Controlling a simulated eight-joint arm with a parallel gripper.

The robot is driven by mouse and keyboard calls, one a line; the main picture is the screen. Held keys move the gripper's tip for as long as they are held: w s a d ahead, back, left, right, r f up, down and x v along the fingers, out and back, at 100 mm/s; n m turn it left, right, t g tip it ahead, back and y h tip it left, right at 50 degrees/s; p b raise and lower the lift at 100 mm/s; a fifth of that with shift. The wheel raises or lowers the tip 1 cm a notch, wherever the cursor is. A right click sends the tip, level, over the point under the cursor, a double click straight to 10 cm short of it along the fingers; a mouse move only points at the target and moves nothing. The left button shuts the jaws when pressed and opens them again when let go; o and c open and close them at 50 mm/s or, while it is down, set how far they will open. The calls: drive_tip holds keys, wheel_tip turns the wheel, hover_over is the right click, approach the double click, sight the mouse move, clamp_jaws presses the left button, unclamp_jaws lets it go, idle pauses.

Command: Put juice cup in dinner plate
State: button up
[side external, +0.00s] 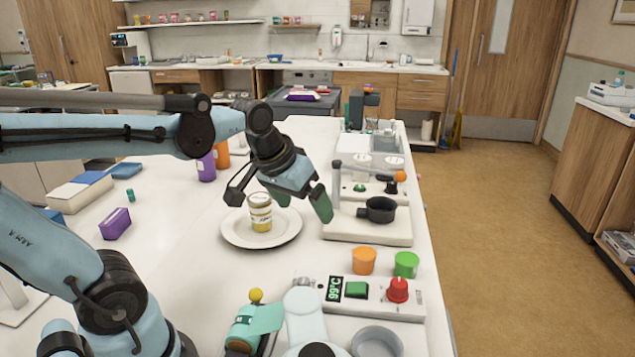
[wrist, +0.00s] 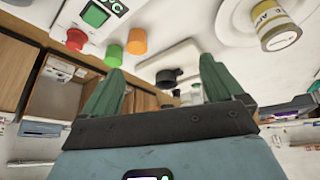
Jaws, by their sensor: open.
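The juice cup (side external: 261,213) is a small clear cup with a pale lid, a white label and yellow contents. It stands upright on the white dinner plate (side external: 236,232), inside the rim. In the wrist view the cup (wrist: 273,27) shows at the top right, its label partly readable as "AP", with part of the plate (wrist: 236,20) around it. My gripper (side external: 303,203) is open, with green fingers apart and nothing between them. It is above and to the right of the cup, clear of it. The wrist view shows the empty gap between the fingers (wrist: 161,68).
Right of the plate is a white board with a black pot (side external: 380,210). In front stand an orange cup (side external: 363,261), a green cup (side external: 406,265) and a panel with a red knob (side external: 398,290). A purple box (side external: 115,224) lies left. The table between box and plate is clear.

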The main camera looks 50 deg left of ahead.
drive_tip(key=s+d+f+m+t+h, duration=0.1)
drive_tip(key=s+d+f+m, duration=0.2)
drive_tip(key=d, duration=0.2)
drive_tip(key=shift+d+t, duration=0.25)
drive_tip(key=shift+t, duration=0.15)
idle(0.9)
